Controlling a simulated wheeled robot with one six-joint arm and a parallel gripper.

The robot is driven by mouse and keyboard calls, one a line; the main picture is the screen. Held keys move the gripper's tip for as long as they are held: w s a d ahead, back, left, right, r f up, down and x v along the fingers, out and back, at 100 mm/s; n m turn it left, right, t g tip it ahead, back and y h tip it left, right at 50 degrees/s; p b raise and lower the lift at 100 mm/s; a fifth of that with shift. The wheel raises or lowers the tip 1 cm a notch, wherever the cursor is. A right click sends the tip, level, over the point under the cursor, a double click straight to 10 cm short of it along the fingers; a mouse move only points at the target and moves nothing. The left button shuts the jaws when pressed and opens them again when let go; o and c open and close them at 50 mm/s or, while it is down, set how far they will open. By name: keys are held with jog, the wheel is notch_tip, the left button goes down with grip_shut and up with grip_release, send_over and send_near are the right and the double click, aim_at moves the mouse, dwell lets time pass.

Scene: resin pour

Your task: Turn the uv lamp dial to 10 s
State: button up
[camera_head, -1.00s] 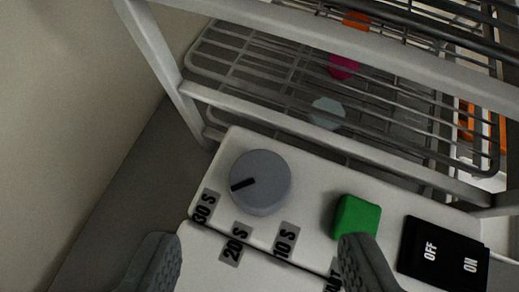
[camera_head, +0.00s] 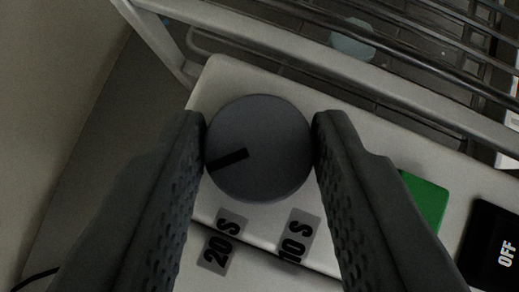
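The uv lamp dial (camera_head: 265,175) is a round grey knob on a white panel. Its black pointer mark (camera_head: 227,160) points left and slightly down, away from the "20 S" label (camera_head: 222,241) and the "10 S" label (camera_head: 298,236). My gripper (camera_head: 259,125) has one dark finger on each side of the dial, and both fingertips appear to touch its rim. The "30 S" label is hidden, apparently behind the left finger.
A green button (camera_head: 424,200) lies right of the right finger, partly covered by it. A black switch marked "OFF" (camera_head: 492,245) is at the right edge. A wire rack (camera_head: 330,55) stands close behind the panel, with a pale blue object (camera_head: 353,40) in it.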

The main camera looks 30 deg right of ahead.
jog(key=shift+c, duration=0.9)
jog(key=n+y, duration=0.1)
jog(key=n, duration=0.1)
jog(key=n+y, duration=0.1)
jog(key=n, duration=0.1)
jog(key=n+t+y, duration=0.1)
jog(key=y, duration=0.1)
jog(key=shift+s+d+n, duration=0.1)
jog(key=shift+d+n, duration=0.25)
jog(key=shift+n, duration=0.05)
jog(key=n+y, duration=0.2)
jog(key=n, duration=0.1)
jog(key=n+y, duration=0.2)
jog(key=shift+d+n+g+y, duration=0.2)
jog(key=shift+n+g+y, duration=0.1)
jog(key=shift+n+g, duration=0.1)
jog(key=o, duration=1)
